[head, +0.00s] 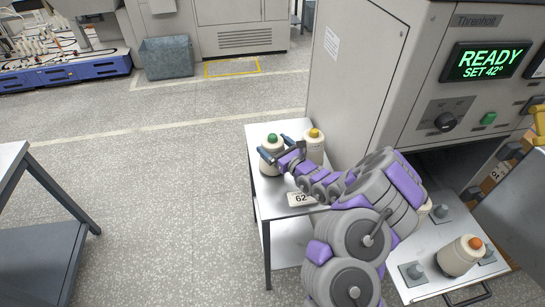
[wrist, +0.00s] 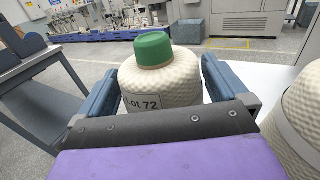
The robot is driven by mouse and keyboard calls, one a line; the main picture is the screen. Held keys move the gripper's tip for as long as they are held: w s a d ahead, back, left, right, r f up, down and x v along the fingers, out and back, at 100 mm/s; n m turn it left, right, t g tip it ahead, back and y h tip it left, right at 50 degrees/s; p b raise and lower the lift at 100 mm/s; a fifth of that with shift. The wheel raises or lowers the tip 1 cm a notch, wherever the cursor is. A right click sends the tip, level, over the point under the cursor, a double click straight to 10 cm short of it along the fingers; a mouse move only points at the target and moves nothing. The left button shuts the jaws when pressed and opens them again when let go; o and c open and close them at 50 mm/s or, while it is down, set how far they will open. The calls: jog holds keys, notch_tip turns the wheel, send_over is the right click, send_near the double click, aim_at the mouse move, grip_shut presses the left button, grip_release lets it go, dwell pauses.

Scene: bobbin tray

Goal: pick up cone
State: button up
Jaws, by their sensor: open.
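A cream yarn cone with a green top (head: 270,158) stands upright on the small metal table (head: 257,134). In the wrist view this green-topped cone (wrist: 160,78) carries a label reading "Lot 72". My gripper (head: 282,148) is open at the cone, with one blue finger on each side of it in the wrist view (wrist: 155,92). I cannot tell whether the fingers touch it. A second cone with a yellow top (head: 313,146) stands close on the right; part of it shows at the wrist view's right edge (wrist: 298,115). A third cone with an orange top (head: 461,258) stands at the lower right.
A grey machine (head: 370,60) with a "READY SET 42°" screen (head: 486,60) stands right behind the table. A plate marked "62" (head: 300,199) is at the table's front. A lower-right metal surface (head: 420,283) has grey pegs. Open floor lies left of the table.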

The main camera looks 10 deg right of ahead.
aim_at(276, 138)
jog(key=shift+w+a, duration=0.25)
jog(key=shift+w, duration=0.2)
jog(key=c, duration=1.4)
jog(key=shift+r, duration=0.1)
jog(key=shift+r, duration=0.55)
notch_tip(276, 138, up, 3)
jog(key=shift+s+f+p, duration=0.1)
jog(key=shift+f+p, duration=0.05)
jog(key=shift+p, duration=0.5)
jog(key=s+r+p, duration=0.1)
jog(key=s+p, duration=0.3)
jog(key=s, duration=1.1)
jog(key=shift+s+a, duration=0.25)
jog(key=shift+s, duration=0.15)
jog(key=shift+r, duration=0.1)
jog(key=shift+p, duration=0.3)
